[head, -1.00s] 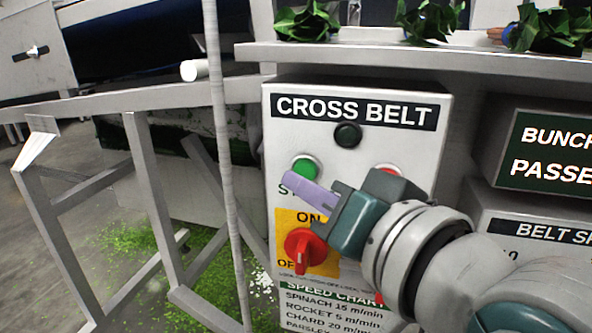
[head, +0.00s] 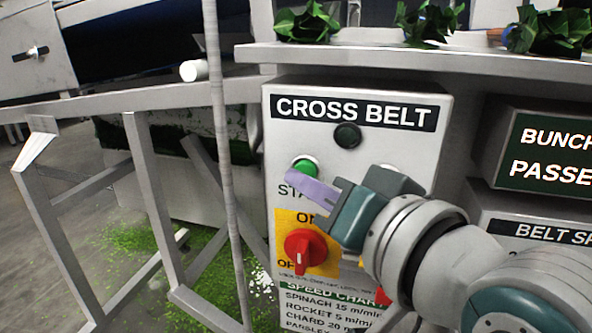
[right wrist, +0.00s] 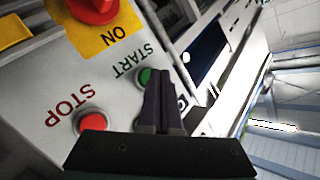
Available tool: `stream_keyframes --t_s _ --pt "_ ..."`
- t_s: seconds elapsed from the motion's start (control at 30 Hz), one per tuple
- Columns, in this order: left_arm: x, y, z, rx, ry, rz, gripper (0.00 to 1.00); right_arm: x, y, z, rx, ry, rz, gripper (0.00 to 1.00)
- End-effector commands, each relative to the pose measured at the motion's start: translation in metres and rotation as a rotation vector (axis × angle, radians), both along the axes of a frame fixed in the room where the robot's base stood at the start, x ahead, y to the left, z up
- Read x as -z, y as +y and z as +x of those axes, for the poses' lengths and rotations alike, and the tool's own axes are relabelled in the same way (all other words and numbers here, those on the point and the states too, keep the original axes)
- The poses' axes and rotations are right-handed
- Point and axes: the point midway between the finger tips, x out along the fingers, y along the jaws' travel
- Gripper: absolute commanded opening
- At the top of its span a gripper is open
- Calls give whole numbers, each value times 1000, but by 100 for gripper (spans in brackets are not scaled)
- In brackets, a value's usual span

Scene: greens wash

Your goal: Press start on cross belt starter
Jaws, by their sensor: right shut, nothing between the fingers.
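The cross belt starter (head: 350,160) is a light grey box labelled CROSS BELT. Its green start button (head: 305,166) is at the upper left, under a dark unlit lamp (head: 347,135). The start button also shows in the right wrist view (right wrist: 145,77), beside the fingertips. My right gripper (head: 294,182) is shut and empty, its purple fingertips just below the green button in the head view. I cannot tell whether they touch it. The red stop button (right wrist: 90,121) is visible in the right wrist view; my gripper hides it in the head view. My left gripper is not in view.
A thin grey post (head: 222,150) stands left of the box. Bunches of greens (head: 306,23) lie on the ledge above.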

Motion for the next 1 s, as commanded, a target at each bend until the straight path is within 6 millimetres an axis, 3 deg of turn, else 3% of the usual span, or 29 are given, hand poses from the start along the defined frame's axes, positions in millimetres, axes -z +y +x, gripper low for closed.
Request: stream_keyframes --t_s 1.0 --pt "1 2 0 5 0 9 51 0 -3 9 1 0 0 0"
